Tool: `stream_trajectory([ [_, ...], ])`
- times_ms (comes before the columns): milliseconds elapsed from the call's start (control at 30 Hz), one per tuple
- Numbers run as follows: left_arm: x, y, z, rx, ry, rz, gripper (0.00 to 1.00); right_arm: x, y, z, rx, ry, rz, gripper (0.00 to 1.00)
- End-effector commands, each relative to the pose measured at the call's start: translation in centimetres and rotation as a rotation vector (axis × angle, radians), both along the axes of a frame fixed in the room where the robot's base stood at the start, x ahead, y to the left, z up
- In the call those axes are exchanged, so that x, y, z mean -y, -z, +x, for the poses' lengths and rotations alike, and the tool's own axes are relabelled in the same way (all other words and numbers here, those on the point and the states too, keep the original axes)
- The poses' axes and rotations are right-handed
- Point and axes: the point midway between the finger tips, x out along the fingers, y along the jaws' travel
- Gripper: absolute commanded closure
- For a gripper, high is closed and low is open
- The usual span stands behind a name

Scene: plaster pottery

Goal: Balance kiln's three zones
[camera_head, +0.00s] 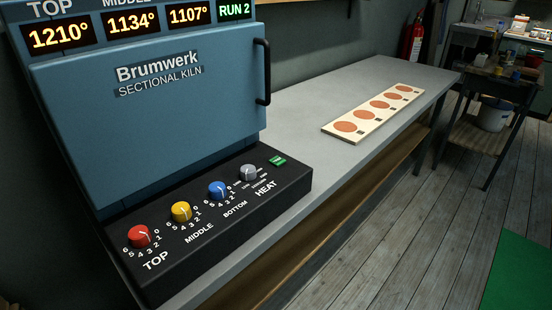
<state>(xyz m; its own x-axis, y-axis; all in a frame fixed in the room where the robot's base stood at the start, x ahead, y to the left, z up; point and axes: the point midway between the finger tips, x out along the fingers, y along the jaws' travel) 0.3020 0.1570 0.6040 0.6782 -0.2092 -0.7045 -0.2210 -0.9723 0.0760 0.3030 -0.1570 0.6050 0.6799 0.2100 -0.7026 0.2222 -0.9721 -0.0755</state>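The blue Brumwerk sectional kiln (165,105) stands at the left on a grey bench. Its displays read top 1210° (59,36), middle 1134° (130,23) and bottom-side third display 1107° (188,14), with a green RUN 2 (235,9). On the black control panel (215,225) are a red TOP knob (139,236), a yellow MIDDLE knob (181,211), a blue BOTTOM knob (217,190) and a grey HEAT knob (248,173). A small green button or label (277,161) sits beside HEAT. Neither gripper is in view.
A pale board (374,112) with several orange discs lies on the grey bench (310,105). A red fire extinguisher (414,38) hangs at the back. A cluttered side table (500,75) stands at right. Wooden floor (430,220) and a green mat (520,270) show in front.

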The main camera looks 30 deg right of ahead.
Motion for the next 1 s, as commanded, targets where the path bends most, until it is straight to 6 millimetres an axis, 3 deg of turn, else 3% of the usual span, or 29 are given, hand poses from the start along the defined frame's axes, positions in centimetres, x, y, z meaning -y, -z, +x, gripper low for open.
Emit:
stream_trajectory([
  [300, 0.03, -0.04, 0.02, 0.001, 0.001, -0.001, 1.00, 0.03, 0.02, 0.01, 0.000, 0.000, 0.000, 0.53],
  [600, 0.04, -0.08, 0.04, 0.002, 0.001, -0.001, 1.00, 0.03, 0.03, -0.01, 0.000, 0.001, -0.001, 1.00],
  [1000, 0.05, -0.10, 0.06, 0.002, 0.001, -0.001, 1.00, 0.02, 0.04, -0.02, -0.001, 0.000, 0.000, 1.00],
])
